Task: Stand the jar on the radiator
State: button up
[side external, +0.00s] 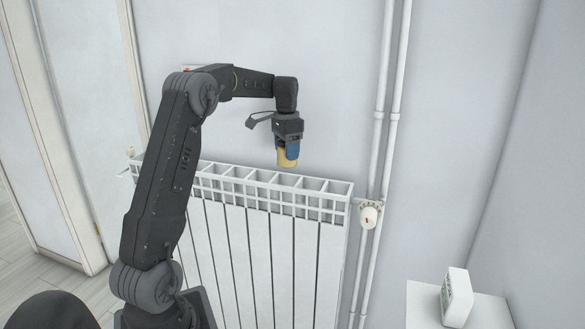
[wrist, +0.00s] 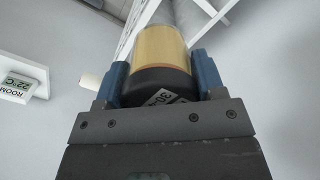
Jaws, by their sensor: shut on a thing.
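The jar (side external: 286,161) is yellowish and hangs below my gripper (side external: 288,149), above the top of the white radiator (side external: 268,195). In the wrist view the jar (wrist: 160,55) has a yellow body and a dark cap or band with a partly readable label. The blue fingers of my gripper (wrist: 163,82) are shut on it from both sides. In the side view the jar looks roughly upright, with its lower end near the radiator's slatted top; I cannot tell the exact gap. A white part of the radiator (wrist: 138,25) shows behind the jar in the wrist view.
The radiator top has open slots between its ribs. White pipes (side external: 387,115) and a valve (side external: 369,215) stand at its right end. A white thermometer (side external: 457,298) sits on a white stand (side external: 421,304) at the lower right. The wall is close behind the radiator.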

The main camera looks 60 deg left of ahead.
jog(key=w+f, duration=0.1)
jog(key=w+d, duration=0.1)
jog(key=shift+w+d+f, duration=0.15)
jog(key=shift+w+f, duration=0.25)
jog(key=shift+f, duration=2)
jog(key=shift+f, duration=0.2)
jog(key=o, duration=1.1)
